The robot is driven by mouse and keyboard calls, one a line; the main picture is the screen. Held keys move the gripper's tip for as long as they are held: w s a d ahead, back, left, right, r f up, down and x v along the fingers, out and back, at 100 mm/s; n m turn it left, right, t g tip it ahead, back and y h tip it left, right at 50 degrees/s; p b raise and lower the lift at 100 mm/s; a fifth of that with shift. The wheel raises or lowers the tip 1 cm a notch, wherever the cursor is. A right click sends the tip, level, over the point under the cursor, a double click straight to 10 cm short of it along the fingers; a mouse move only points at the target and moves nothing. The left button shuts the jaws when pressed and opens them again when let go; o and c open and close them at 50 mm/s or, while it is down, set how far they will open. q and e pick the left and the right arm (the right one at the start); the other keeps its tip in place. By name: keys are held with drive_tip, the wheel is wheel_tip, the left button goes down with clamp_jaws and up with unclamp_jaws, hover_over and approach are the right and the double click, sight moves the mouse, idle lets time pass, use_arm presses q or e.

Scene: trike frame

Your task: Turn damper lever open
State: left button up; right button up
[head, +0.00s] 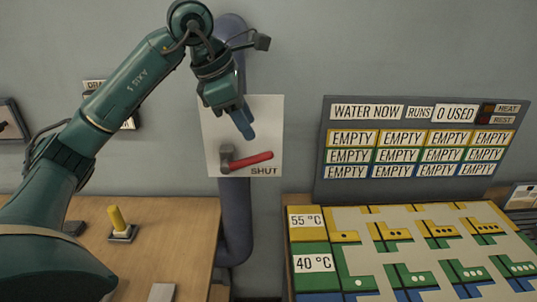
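The damper lever (248,160) has a red handle and a grey hub at its left end. It is mounted on a white wall plate (270,112) and lies nearly level, its handle pointing right and slightly up, above the word SHUT. My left gripper (243,123) points down in front of the plate, with its blue fingertip above the lever. A gap shows between the fingertip and the handle in the picture. Only one finger shows clearly, so its opening is hidden. My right gripper is not in view.
A dark pipe (235,215) runs behind the plate. A board reading WATER NOW (424,182) stands at the right, behind a table with a coloured grid (350,288). A wooden table (185,255) at lower left bears a yellow peg (117,218). A partly hidden sign (95,85) hangs behind my arm.

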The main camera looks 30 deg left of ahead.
sight(265, 153)
use_arm(q)
drive_tip(key=p+x, duration=0.1)
drive_tip(key=x, duration=0.9)
drive_tip(key=shift+w+d+f, duration=0.1)
drive_tip(key=shift+d+f, duration=0.1)
drive_tip(key=shift+f, duration=0.05)
clamp_jaws()
